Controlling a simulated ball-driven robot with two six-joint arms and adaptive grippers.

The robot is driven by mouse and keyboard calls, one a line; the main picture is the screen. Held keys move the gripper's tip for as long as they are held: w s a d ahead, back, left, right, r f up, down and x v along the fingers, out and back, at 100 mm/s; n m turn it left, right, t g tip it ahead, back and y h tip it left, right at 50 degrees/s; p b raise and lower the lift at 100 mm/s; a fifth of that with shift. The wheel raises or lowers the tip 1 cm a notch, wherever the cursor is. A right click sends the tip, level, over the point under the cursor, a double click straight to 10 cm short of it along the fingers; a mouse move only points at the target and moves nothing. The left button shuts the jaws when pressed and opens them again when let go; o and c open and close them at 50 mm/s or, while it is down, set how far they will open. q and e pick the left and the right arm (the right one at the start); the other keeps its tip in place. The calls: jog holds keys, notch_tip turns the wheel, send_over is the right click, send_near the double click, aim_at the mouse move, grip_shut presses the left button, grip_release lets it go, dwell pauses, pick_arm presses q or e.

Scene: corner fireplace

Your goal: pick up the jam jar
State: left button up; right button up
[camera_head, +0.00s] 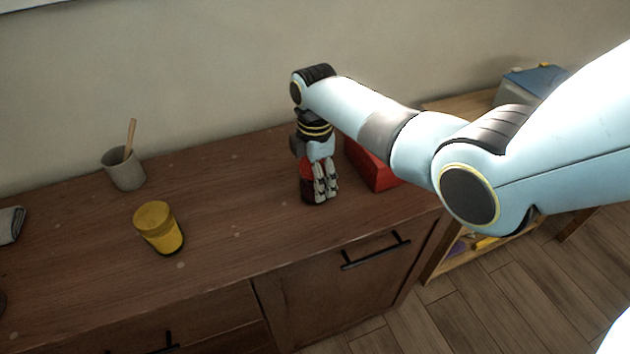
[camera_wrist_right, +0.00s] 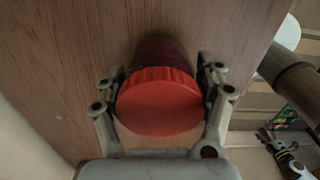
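The jam jar, with a ribbed red lid and a dark red body, stands on the wooden cabinet top. In the right wrist view its lid (camera_wrist_right: 160,102) sits between the two fingers of my right gripper (camera_wrist_right: 161,68). In the head view my right gripper (camera_head: 326,182) reaches down from above onto the jar (camera_head: 307,190) and hides much of it. The fingers lie close along both sides of the jar, and whether they press on it cannot be told.
A red box (camera_head: 372,167) stands just right of the jar, partly behind my arm. A yellow jar (camera_head: 158,228) and a grey cup (camera_head: 124,170) with a wooden stick stand to the left. The counter between them is clear. The wall runs behind.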

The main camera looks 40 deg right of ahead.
jog(key=c, duration=0.7)
jog(key=shift+r, duration=0.15)
